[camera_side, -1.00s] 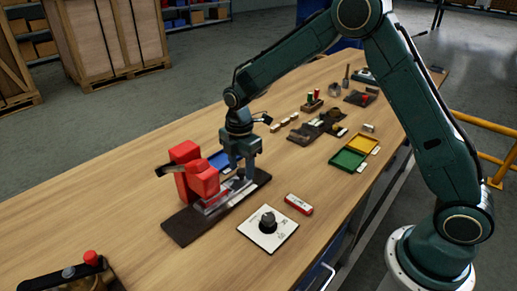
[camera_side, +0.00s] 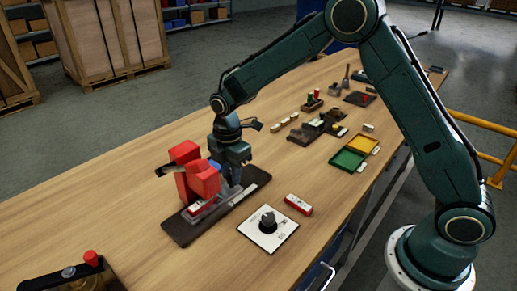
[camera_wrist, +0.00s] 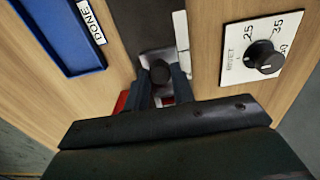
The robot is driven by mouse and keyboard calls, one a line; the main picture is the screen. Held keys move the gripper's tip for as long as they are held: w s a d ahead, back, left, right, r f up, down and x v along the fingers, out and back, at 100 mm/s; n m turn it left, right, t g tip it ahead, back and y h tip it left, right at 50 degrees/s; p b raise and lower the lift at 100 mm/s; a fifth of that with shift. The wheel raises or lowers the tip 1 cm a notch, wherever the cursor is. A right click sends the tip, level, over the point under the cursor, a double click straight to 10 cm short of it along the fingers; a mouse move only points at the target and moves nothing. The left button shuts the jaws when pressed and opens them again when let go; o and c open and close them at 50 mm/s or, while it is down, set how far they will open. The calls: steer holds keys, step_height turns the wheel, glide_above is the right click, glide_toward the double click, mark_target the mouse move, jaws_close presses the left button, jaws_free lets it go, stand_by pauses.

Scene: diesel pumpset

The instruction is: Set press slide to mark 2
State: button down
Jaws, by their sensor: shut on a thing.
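The red press (camera_side: 203,181) stands on a dark base plate (camera_side: 252,192) at the near left of the bench. Its metal slide (camera_side: 222,200) runs along the plate, partly under the red body. My gripper (camera_side: 230,182) is low over the slide, close beside the press body. In the wrist view my gripper (camera_wrist: 163,92) is shut on a dark round slide knob (camera_wrist: 160,71) between its fingers. A pale strip (camera_wrist: 181,40) lies beside the slide. The slide's marks cannot be read in either view.
A white dial plate (camera_side: 268,229) with a black knob and a red-and-white block (camera_side: 298,204) lie right of the press. A blue tray (camera_wrist: 62,35) labelled DONE is beside the plate. Green (camera_side: 347,160) and yellow (camera_side: 363,144) trays stand farther back.

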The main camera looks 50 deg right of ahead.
steer(key=shift+a, duration=0.4)
steer(key=c, duration=1.2)
jaws_free()
steer(key=shift+o, duration=0.2)
steer(key=shift+r, duration=0.1)
steer(key=shift+r, duration=0.4)
step_height(320, 180, up, 13)
